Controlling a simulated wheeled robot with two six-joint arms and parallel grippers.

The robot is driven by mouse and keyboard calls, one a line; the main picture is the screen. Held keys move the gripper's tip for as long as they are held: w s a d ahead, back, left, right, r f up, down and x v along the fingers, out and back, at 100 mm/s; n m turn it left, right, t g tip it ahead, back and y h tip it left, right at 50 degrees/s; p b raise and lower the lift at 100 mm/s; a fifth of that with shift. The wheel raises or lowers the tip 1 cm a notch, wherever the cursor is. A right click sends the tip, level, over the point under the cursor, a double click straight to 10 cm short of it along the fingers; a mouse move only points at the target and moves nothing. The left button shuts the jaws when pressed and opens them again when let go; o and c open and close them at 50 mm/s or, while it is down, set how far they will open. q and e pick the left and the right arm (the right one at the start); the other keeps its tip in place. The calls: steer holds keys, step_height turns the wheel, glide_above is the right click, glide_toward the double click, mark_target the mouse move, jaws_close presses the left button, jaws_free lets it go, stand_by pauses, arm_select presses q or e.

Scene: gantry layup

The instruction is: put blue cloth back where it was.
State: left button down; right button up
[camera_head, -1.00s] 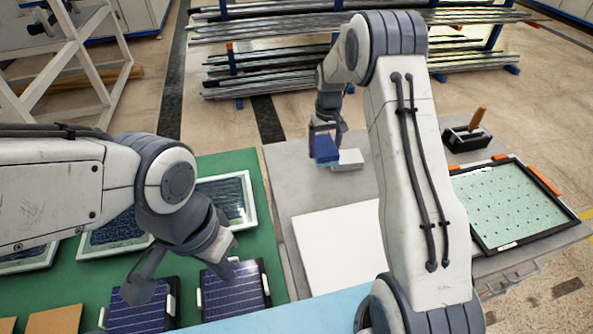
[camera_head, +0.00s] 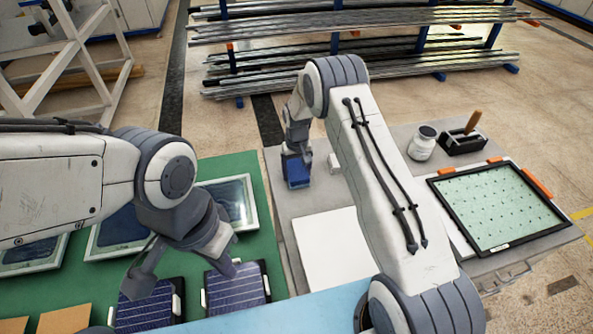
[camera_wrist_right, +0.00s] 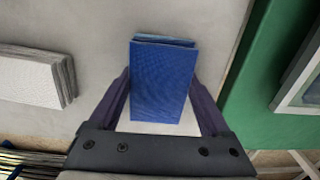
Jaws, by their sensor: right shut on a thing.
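The blue cloth (camera_head: 297,174) is a folded stack near the left edge of the grey table, left of a white folded cloth (camera_head: 334,163). My right gripper (camera_head: 297,160) is shut on it. In the right wrist view the blue cloth (camera_wrist_right: 163,82) sits between the two dark fingers, and the white folded cloth (camera_wrist_right: 32,80) lies apart from it on the left. I cannot tell whether the blue cloth touches the table. My left gripper (camera_head: 181,275) is open and empty above the dark panels on the green mat.
A white sheet (camera_head: 330,250) lies on the grey table. A white jar (camera_head: 422,144), a black holder (camera_head: 465,142) and a framed green board (camera_head: 498,206) are at the right. The green mat (camera_head: 236,170) borders the table at left. Pipe racks (camera_head: 350,70) stand behind.

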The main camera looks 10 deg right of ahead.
steer(key=shift+f, duration=0.2)
steer(key=o, duration=1.4)
steer(key=shift+r, duration=0.15)
